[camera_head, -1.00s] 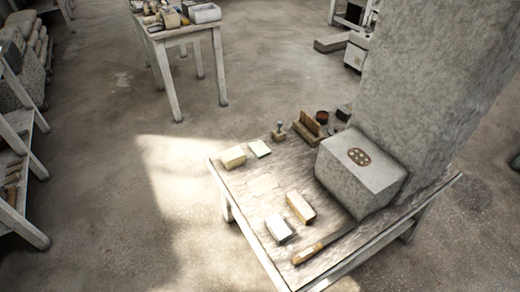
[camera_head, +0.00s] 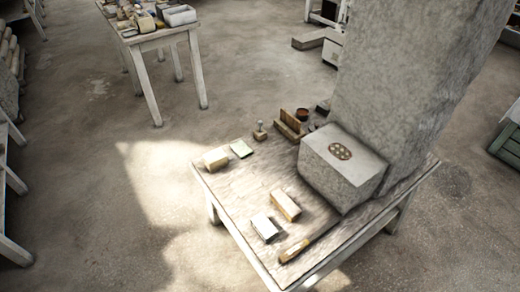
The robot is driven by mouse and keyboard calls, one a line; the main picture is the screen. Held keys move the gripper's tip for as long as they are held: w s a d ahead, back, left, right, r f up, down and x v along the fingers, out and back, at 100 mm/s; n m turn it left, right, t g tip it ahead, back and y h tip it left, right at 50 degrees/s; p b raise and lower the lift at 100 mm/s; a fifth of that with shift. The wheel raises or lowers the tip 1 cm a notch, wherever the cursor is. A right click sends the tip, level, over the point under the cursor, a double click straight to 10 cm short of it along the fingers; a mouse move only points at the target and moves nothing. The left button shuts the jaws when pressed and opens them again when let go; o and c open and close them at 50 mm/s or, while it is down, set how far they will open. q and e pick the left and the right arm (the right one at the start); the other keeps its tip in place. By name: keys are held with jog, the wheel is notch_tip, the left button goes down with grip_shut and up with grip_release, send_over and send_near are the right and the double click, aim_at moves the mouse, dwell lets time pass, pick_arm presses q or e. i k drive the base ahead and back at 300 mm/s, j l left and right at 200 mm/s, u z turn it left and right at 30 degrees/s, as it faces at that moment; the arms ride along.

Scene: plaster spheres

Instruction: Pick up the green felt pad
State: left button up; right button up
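A small flat pad with a pale top and a greenish edge (camera_head: 241,149), which looks like the green felt pad, lies near the far left edge of the worktable (camera_head: 236,194). A tan block (camera_head: 216,159) lies close to its left. Neither of my grippers is in view.
A large stone block (camera_head: 341,168) and a tall stone pillar (camera_head: 405,75) fill the table's right side. Two blocks (camera_head: 285,205) (camera_head: 265,227) and a wooden-handled tool (camera_head: 294,250) lie nearer. A wooden holder (camera_head: 289,127) stands behind. Floor left of the table is clear.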

aim_at(240, 148)
jog(key=i+j+z, duration=0.1)
jog(key=z, duration=0.25)
jog(key=j+z, duration=0.35)
jog(key=i+j+z, duration=0.1)
jog(key=z, duration=0.2)
jog(key=j+z, duration=0.35)
jog(key=j, duration=0.7)
jog(key=j+z, duration=0.35)
jog(key=j, duration=0.65)
jog(key=k+j, duration=0.1)
jog(key=j, duration=1.35)
jog(key=k+j, duration=0.15)
jog(key=j, duration=0.6)
jog(key=i+z, duration=0.05)
